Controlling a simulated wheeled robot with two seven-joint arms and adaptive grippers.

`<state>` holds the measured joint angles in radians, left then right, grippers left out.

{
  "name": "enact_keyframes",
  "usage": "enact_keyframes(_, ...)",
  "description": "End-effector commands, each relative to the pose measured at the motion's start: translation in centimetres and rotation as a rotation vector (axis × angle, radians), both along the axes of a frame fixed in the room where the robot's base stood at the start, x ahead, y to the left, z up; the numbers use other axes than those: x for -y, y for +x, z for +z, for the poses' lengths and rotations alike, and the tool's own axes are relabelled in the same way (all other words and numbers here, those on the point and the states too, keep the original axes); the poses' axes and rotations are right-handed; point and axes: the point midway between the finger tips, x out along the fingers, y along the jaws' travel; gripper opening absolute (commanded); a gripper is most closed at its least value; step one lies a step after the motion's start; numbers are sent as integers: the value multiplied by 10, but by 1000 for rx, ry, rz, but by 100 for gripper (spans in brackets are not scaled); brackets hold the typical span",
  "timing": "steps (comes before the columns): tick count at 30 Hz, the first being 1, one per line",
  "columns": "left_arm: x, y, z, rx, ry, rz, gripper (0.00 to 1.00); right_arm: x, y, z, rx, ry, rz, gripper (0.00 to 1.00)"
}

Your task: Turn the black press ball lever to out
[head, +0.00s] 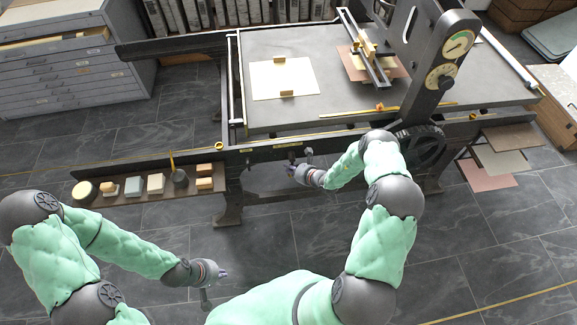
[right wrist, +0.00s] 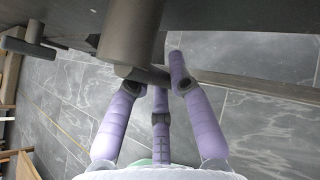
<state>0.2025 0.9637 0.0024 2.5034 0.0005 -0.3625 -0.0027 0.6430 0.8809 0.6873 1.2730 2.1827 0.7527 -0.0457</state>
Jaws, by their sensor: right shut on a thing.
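My right gripper (head: 291,171) is at the front side of the press (head: 262,151), below its bed, in the head view. In the right wrist view, the purple fingers of the right gripper (right wrist: 158,75) are closed around the lower end of a dark, thick lever part (right wrist: 130,35), which I take for the black press ball lever. The fingers hide part of it, and no ball shape or position marking is readable. My left gripper (head: 222,273) hangs low over the floor at the lower middle, away from the press; its fingers are too small to judge.
A second dark T-shaped handle (right wrist: 27,46) sticks out at the left in the right wrist view. A side shelf (head: 138,194) with blocks and tins stands left of the press. A spoked wheel (head: 424,147) is at the right. The tiled floor (head: 480,235) in front is clear.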

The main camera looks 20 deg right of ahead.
Motion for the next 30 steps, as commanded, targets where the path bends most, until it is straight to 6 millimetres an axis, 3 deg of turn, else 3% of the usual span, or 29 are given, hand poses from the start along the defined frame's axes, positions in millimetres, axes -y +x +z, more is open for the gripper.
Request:
enact_keyframes(21, 0, 0, 7, 0, 0, 0, 0, 4, -1, 0, -21, -77, 2, 0)
enact_keyframes(22, 0, 0, 7, 0, 0, 0, 0, 4, -1, -1, -21, -77, 2, 26)
enact_keyframes(24, 0, 0, 7, 0, 0, 0, 0, 4, -1, -1, -21, -77, 2, 46)
enact_keyframes(30, 0, 0, 7, 0, 0, 0, 0, 4, -1, -1, -20, -75, 0, 46)
